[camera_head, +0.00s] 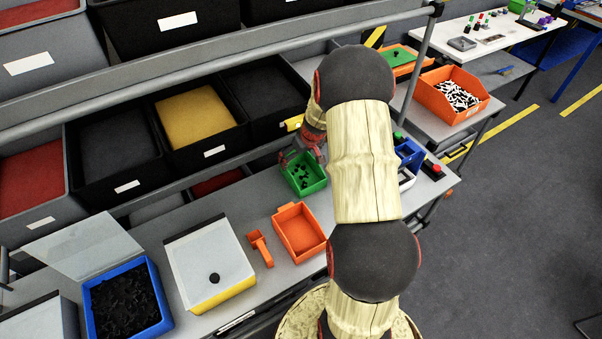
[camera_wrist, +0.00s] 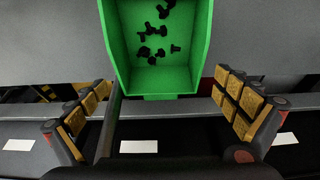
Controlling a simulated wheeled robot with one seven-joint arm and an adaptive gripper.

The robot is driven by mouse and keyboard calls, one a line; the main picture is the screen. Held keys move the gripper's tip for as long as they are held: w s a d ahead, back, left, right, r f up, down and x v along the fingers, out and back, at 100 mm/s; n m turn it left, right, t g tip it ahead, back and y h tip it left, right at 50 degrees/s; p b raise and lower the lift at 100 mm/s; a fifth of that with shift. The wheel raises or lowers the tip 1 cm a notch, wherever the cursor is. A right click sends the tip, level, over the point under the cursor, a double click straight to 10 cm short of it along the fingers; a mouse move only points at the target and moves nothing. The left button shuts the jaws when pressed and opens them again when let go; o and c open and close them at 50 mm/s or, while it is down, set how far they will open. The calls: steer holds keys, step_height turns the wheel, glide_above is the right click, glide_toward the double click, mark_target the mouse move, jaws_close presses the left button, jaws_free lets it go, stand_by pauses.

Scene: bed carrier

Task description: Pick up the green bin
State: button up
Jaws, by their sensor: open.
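The green bin (camera_head: 318,184) stands upright on the grey workbench, near the back edge, with several small black parts inside. In the wrist view the green bin (camera_wrist: 120,45) fills the upper middle, and one end of it points toward my fingers. My gripper (camera_head: 300,152) is at the bin's back side in the head view, partly hidden by my own arm. In the wrist view my gripper (camera_wrist: 164,82) is open, with a padded finger on each side of the bin's near end. Nothing is held. I cannot tell whether a finger touches the bin.
An orange bin (camera_head: 279,217) and an orange scoop (camera_head: 259,245) lie left of my arm. A white-lidded bin (camera_head: 190,262) and a blue bin (camera_head: 91,325) stand further left. Blue bins (camera_head: 408,153) are to the right. A rail and large black crates (camera_head: 110,150) stand behind the bench.

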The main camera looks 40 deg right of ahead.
mark_target(298, 171)
steer(key=x, duration=0.4)
steer(key=shift+d+f+b, duration=0.1)
steer(key=shift+b, duration=0.25)
steer(key=shift+c, duration=0.7)
steer(key=c, duration=1.1)
steer(key=shift+w, duration=0.1)
